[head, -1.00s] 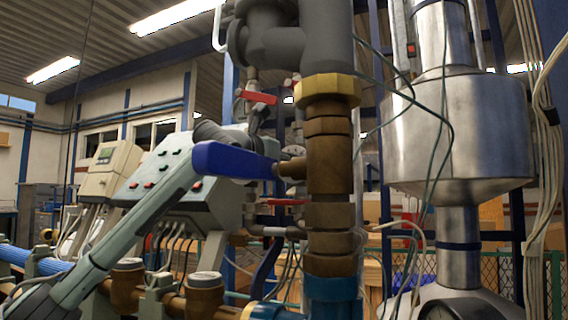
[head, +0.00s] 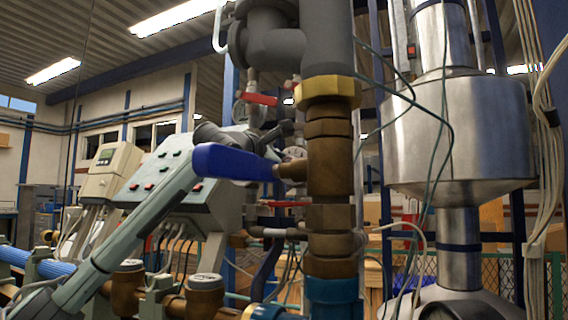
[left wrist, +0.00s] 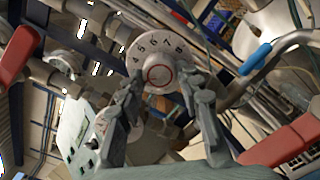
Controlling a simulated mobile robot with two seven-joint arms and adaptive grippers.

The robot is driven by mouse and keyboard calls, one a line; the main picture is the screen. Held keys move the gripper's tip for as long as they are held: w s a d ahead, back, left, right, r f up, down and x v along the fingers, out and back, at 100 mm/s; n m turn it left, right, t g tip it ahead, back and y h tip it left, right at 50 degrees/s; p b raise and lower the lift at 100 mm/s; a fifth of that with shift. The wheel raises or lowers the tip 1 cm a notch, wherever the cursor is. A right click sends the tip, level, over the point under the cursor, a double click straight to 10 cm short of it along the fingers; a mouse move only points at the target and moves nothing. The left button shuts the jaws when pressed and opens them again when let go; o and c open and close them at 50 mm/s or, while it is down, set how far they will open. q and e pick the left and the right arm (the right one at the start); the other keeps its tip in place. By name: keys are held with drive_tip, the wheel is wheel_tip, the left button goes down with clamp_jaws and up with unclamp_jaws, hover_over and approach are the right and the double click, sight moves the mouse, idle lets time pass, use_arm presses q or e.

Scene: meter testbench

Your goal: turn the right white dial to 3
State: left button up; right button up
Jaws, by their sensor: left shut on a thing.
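A round white dial (left wrist: 160,62) with black numerals along its rim and a red ring at its centre shows in the left wrist view. Numerals around 4 to 8 can be read on the upper rim. My left gripper (left wrist: 162,84) has one finger on each side of the dial's lower part and is shut on it. In the head view my left gripper (head: 272,136) is behind the blue lever handle, and the dial is mostly hidden there. I cannot tell which numeral is at a pointer mark. My right gripper is in neither view.
A blue lever handle (head: 234,162) on a brass vertical pipe (head: 329,160) stands in front of my left gripper. Red valve handles (head: 260,98) are close by. A grey-green control box (head: 178,172) stands behind my left arm. A large steel vessel (head: 455,135) is at the right.

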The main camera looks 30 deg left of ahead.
use_arm(q)
drive_tip(key=shift+m, duration=0.9)
drive_tip(key=o, duration=1.2)
drive_tip(key=shift+c, duration=0.2)
drive_tip(key=shift+s, duration=0.1)
drive_tip(key=s, duration=1.2)
drive_tip(key=shift+d, duration=0.35)
